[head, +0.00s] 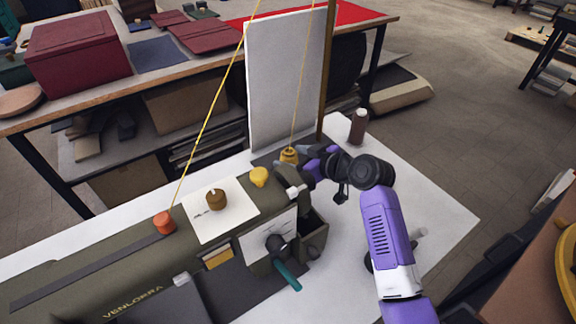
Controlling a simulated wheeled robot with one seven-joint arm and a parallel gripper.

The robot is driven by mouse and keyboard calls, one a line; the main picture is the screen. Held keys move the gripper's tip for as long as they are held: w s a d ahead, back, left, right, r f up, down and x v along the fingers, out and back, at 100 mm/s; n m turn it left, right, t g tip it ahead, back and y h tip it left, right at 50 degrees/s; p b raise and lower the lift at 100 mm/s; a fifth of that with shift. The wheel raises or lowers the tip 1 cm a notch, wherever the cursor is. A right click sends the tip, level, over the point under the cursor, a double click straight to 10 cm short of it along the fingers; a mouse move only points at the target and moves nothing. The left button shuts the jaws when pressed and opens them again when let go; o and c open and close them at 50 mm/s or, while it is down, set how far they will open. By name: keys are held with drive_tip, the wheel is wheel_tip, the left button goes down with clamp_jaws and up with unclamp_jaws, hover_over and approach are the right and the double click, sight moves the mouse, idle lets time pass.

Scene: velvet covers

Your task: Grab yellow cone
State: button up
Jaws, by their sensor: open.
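A small bright yellow piece (259,177), which I take for the yellow cone, sits on top of the olive machine (130,270) in the head view. A darker yellow-gold piece (289,156) stands just behind and right of it, at the foot of a thread. My gripper (295,170) reaches in from the right and is open. One finger is close to the gold piece; I cannot tell if they touch. The bright yellow piece is left of the fingers and apart from them.
A brown spool (216,200) on white paper and an orange spool (165,222) stand left on the machine. A yellow thread rises from the orange spool. A tall white panel (285,80) stands behind. A dark bottle (358,127) stands on the white table (440,215).

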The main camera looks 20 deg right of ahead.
drive_tip(key=x, duration=0.4)
drive_tip(key=shift+w+d+r, duration=0.15)
drive_tip(key=shift+w+d, duration=0.1)
drive_tip(key=shift+w+a+f, duration=0.25)
drive_tip(key=shift+w+f, duration=0.05)
drive_tip(key=shift+w, duration=0.2)
drive_tip(key=c, duration=1.5)
